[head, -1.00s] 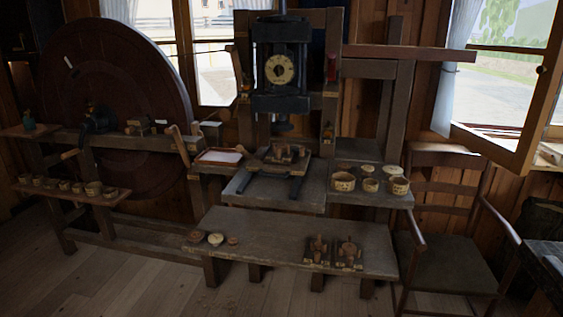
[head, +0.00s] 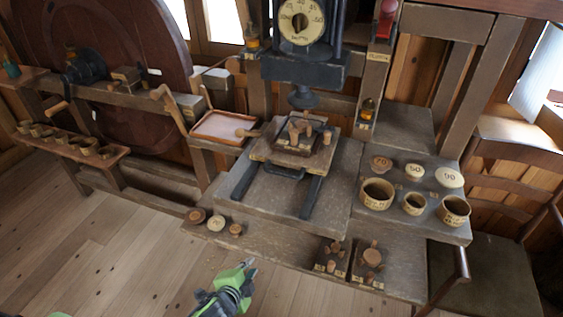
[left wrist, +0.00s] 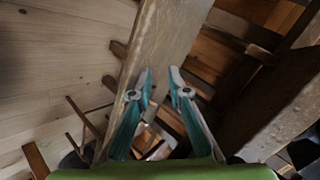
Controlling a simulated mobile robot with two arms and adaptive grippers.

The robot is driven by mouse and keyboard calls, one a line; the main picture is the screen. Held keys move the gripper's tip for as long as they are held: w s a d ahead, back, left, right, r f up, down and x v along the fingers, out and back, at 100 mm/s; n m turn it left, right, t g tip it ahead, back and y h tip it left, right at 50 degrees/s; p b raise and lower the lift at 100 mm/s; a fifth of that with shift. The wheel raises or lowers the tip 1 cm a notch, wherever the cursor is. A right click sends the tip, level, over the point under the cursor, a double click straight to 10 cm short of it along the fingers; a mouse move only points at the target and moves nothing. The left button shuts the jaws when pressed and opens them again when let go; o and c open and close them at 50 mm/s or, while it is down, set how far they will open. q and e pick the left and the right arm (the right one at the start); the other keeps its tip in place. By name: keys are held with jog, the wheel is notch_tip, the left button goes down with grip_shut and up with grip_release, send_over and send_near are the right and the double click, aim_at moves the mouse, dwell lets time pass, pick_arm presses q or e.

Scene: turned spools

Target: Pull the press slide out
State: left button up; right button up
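The press slide (head: 262,152) is a wooden board on two dark rails (head: 313,197) under the press head (head: 303,97). It sits at the back of the rails, and a dark bar-like handle (head: 284,173) shows at its front edge. A dark block with wooden pegs (head: 300,137) stands on the slide. My left gripper (head: 247,267), green and grey, is low in front of the bench, well short of the slide. In the left wrist view its two fingers (left wrist: 161,75) are apart with nothing held between them. My right gripper is not in view.
A low front bench (head: 270,247) carries small round pieces and two peg blocks (head: 370,262). Cups (head: 377,194) and numbered discs (head: 381,163) stand on the right shelf. A tray (head: 217,127) is left of the slide. A chair (head: 480,270) stands at right; floor at left is clear.

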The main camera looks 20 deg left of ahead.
pick_arm(q)
jog(key=w+d+r+m+t+p, duration=0.1)
jog(key=w+r+m+t+p, duration=0.15)
jog(key=r, duration=1.45)
jog(key=m+t+h, duration=0.1)
jog(key=m+t, duration=0.2)
send_near(281, 175)
jog(key=s+r, duration=0.1)
jog(key=s, duration=0.3)
jog(key=w, duration=0.3)
jog(key=shift+w+g, duration=0.15)
jog(key=shift+g, duration=0.1)
jog(key=p+x, duration=0.1)
jog(key=x, duration=0.8)
jog(key=shift+f, duration=0.15)
jog(key=shift+w+f, duration=0.15)
jog(key=shift+w, duration=0.5)
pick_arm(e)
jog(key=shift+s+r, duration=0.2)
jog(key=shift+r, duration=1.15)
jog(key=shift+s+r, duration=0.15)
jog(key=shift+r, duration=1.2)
pick_arm(q)
grip_shut()
